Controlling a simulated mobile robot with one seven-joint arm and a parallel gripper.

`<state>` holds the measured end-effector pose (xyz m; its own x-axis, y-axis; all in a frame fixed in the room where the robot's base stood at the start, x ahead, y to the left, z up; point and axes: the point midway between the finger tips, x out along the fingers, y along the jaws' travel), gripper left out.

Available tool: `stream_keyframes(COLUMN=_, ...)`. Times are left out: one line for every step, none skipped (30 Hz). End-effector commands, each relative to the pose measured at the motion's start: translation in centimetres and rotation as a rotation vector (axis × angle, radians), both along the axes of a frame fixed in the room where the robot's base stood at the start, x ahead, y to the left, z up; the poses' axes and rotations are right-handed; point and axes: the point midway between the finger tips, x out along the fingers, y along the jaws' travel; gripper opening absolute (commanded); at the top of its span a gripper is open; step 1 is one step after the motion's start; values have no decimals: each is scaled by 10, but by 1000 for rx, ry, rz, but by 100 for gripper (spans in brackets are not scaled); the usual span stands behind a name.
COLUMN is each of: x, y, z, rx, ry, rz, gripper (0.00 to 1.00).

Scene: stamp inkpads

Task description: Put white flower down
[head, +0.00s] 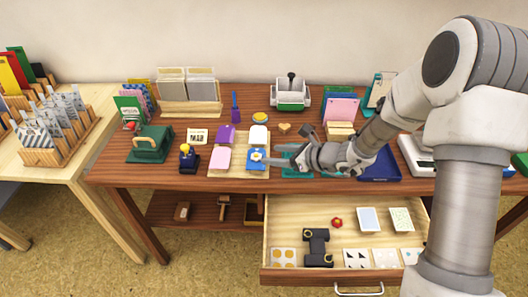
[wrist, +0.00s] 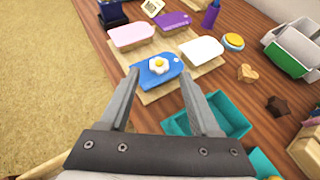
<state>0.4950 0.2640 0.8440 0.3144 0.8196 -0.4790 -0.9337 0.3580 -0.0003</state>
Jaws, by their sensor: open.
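The white flower (wrist: 158,64) with a yellow centre lies on a blue tag-shaped pad (wrist: 150,77). In the head view the flower (head: 257,155) shows on the blue pad (head: 255,165), at the front right of a light wooden board (head: 238,150). My gripper (wrist: 159,77) is open and empty, with its fingers pointing toward the blue pad and the flower beyond and between the tips. In the head view my gripper (head: 274,155) is just right of the blue pad. I cannot tell how high the fingertips are above the table.
Pink (wrist: 132,35), purple (wrist: 173,20) and white (wrist: 201,49) pads share the board. A teal tray (wrist: 225,115) is close to the right finger. A yellow round object (wrist: 233,42) stands behind. An open drawer (head: 290,237) juts out below the table's front edge.

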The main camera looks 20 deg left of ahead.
Motion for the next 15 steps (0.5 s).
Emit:
stream_keyframes(x=-3, y=-11, z=8, rx=-1, ry=-1, rz=-5, gripper=64)
stream_keyframes(x=-5, y=-16, z=11, rx=0, ry=-1, rz=-4, gripper=64)
stream_keyframes(x=-7, y=-22, z=14, rx=0, ry=0, rz=-4, gripper=64)
stream_keyframes(x=-9, y=-26, z=16, rx=-1, ry=0, rz=-4, gripper=64)
stream_keyframes(x=-10, y=-30, z=18, rx=-1, ry=-1, rz=-4, gripper=64)
stream_keyframes(x=-12, y=-34, z=21, rx=-1, ry=0, rz=-3, gripper=64)
stream_keyframes(x=-13, y=-37, z=22, rx=0, ry=-1, rz=-3, gripper=64)
stream_keyframes(x=-14, y=-40, z=24, rx=0, ry=0, rz=-2, gripper=64)
stream_keyframes(x=-16, y=-42, z=25, rx=0, ry=0, rz=-1, gripper=64)
stream_keyframes(x=-16, y=-44, z=26, rx=0, ry=0, rz=-1, gripper=64)
stream_keyframes(x=-17, y=-45, z=27, rx=0, ry=0, rz=-1, gripper=64)
stream_keyframes(x=-17, y=-46, z=27, rx=0, ry=0, rz=-1, gripper=64)
stream_keyframes(x=-18, y=-47, z=27, rx=0, ry=0, rz=-1, gripper=64)
stream_keyframes(x=-18, y=-47, z=27, rx=0, ry=0, rz=0, gripper=64)
stream_keyframes(x=-18, y=-47, z=27, rx=0, ry=0, rz=0, gripper=64)
